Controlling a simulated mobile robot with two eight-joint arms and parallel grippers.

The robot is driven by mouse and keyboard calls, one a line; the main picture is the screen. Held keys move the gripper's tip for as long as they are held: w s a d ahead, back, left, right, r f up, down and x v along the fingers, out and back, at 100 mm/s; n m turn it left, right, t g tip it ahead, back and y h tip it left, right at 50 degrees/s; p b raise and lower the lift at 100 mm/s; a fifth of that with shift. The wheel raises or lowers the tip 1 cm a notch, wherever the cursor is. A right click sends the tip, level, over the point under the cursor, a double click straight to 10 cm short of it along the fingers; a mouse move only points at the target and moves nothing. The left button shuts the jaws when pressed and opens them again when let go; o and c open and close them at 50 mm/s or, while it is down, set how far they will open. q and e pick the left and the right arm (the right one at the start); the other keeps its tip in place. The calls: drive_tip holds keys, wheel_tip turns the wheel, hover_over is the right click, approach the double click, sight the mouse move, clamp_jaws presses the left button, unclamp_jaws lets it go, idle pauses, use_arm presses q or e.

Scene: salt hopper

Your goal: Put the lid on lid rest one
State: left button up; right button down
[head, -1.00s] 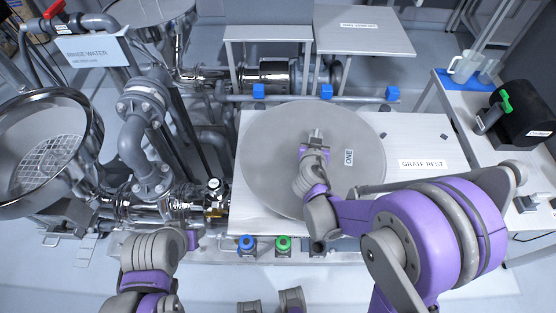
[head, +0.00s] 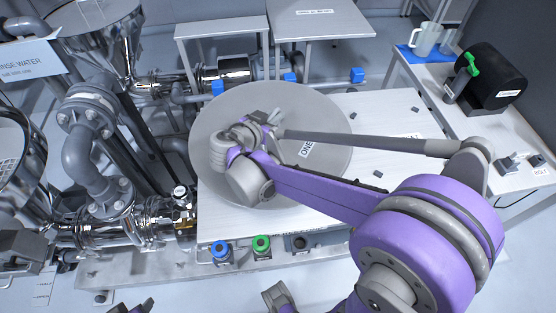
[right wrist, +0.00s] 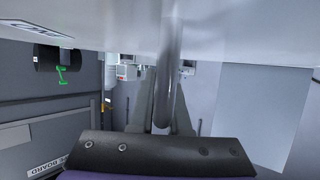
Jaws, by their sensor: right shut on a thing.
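The lid (head: 225,110) is a large round grey disc with a label reading ONE. It covers the left part of a pale bench top and overhangs its back edge in the head view. My right gripper (head: 262,124) is over the lid's middle, shut on its handle. The right wrist view shows the bar handle (right wrist: 170,75) between the two grey fingers, with the lid's pale face (right wrist: 240,25) along the top. Any gap under the lid is hidden. No rest is clearly readable as lid rest one.
The bench's right part (head: 400,120) is bare apart from small dark blocks. Two small pale tables (head: 215,32) (head: 318,20) stand behind. Steel pipework (head: 85,140) crowds the left. A side table at right holds a black machine (head: 490,78) and a clear jug (head: 426,40).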

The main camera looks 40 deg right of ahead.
sight(285, 137)
drive_tip(key=shift+s+d+r+m+g+h+b, duration=0.15)
drive_tip(key=shift+s+d+r+m+g+b, duration=0.05)
drive_tip(key=shift+s+d+r+m+g, duration=0.25)
drive_tip(key=shift+s+d+r+m+g+h+b, duration=0.15)
drive_tip(key=shift+s+d+r+m+g, duration=0.15)
drive_tip(key=shift+s, duration=0.25)
drive_tip(key=shift+s+d+f, duration=0.15)
drive_tip(key=shift+d+f, duration=0.05)
drive_tip(key=shift+f, duration=0.2)
wheel_tip(285, 137, down, 9)
drive_tip(key=shift+b, duration=1.2)
drive_tip(key=c, duration=0.9)
unclamp_jaws()
drive_tip(key=shift+f, duration=0.1)
drive_tip(key=shift+a+r, duration=0.1)
drive_tip(key=shift+r, duration=0.1)
drive_tip(key=p+v, duration=0.1)
drive_tip(key=v, duration=1.1)
